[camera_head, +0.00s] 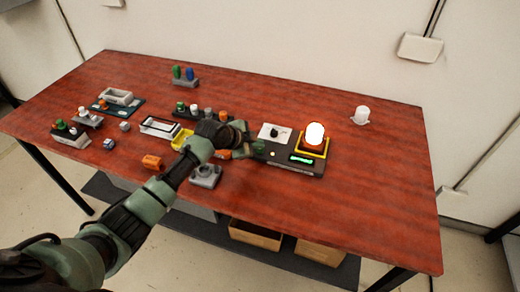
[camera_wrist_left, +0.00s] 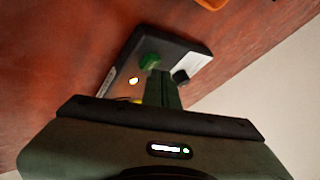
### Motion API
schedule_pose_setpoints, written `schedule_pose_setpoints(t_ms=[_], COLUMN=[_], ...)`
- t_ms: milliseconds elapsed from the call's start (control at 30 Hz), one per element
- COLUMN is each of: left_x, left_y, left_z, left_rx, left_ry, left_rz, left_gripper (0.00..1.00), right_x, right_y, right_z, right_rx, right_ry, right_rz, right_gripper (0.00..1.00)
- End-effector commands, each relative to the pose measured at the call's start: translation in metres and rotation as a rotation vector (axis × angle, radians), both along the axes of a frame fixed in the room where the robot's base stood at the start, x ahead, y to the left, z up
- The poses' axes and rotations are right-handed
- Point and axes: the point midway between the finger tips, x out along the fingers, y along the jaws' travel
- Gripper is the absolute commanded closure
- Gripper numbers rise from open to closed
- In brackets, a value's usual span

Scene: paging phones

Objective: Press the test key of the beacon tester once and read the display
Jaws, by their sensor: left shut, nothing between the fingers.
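The beacon tester (camera_head: 300,170) is a dark box on the right half of the red table. An orange beacon glows brightly (camera_head: 314,135) in its yellow-edged holder. Its small display (camera_head: 301,158) is lit green; I cannot read the characters. A white plate with a black knob (camera_head: 273,133) is at its back left, and a small lamp glows. In the left wrist view the tester's green key (camera_wrist_left: 150,61) lies just beyond my fingertips. My left gripper (camera_head: 250,146) is shut and empty at the tester's left end; contact with the key cannot be told. My right gripper is not in view.
A white lamp (camera_head: 361,115) stands at the back right. Several small parts, trays and blocks crowd the left and middle, with an orange piece (camera_head: 153,162) and a grey holder (camera_head: 205,175) near my left arm. The table's right end is clear.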

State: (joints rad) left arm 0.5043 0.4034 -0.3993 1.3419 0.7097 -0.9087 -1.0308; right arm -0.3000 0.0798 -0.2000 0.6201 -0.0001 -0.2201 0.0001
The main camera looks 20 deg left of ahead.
Motion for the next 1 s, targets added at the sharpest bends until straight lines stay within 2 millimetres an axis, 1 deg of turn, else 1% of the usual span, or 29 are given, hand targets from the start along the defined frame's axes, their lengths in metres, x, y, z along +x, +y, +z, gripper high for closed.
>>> schedule_pose_setpoints(t_ms=[767, 1000], left_x=[-0.0001, -0.0003], left_y=[0.0003, 0.0002], left_z=[-0.0101, -0.0102], left_rx=[0.001, 0.001], left_ry=[0.0, 0.001], left_rz=[0.001, 0.0], left_gripper=[1.0, 1.0], right_x=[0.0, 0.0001], right_y=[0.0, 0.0], right_z=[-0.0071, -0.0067], right_rx=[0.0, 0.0], right_ry=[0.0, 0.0], right_rz=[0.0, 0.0], right_gripper=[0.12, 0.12])
